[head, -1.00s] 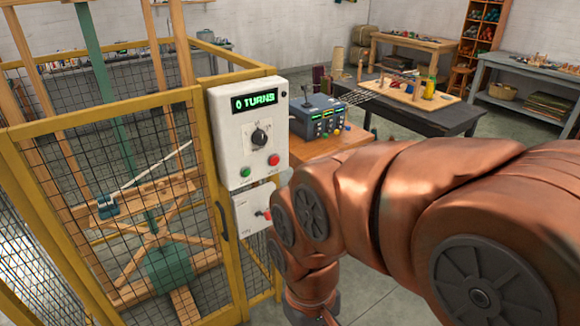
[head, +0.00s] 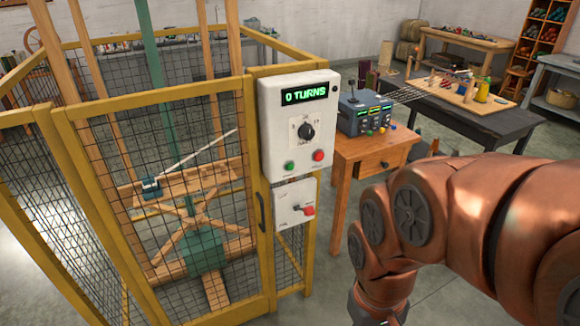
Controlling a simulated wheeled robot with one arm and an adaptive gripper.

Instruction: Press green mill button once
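The white mill control box (head: 300,125) is mounted on the yellow cage post. Its display (head: 304,94) reads "0 TURNS" in green. Below a black dial (head: 306,131) are a green button (head: 289,166) on the left and a red button (head: 318,155) on the right. My copper-coloured arm fills the lower right, apart from the box in the picture. Its lower end reaches the bottom edge near the middle right. My gripper's fingers cannot be made out, so its state is not shown.
A smaller white box with a red switch (head: 308,210) hangs below the control box. The yellow mesh cage (head: 180,95) stands at left. A wooden table (head: 345,155) with a grey-blue console (head: 365,112) is right of the box. Bare floor shows around my arm.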

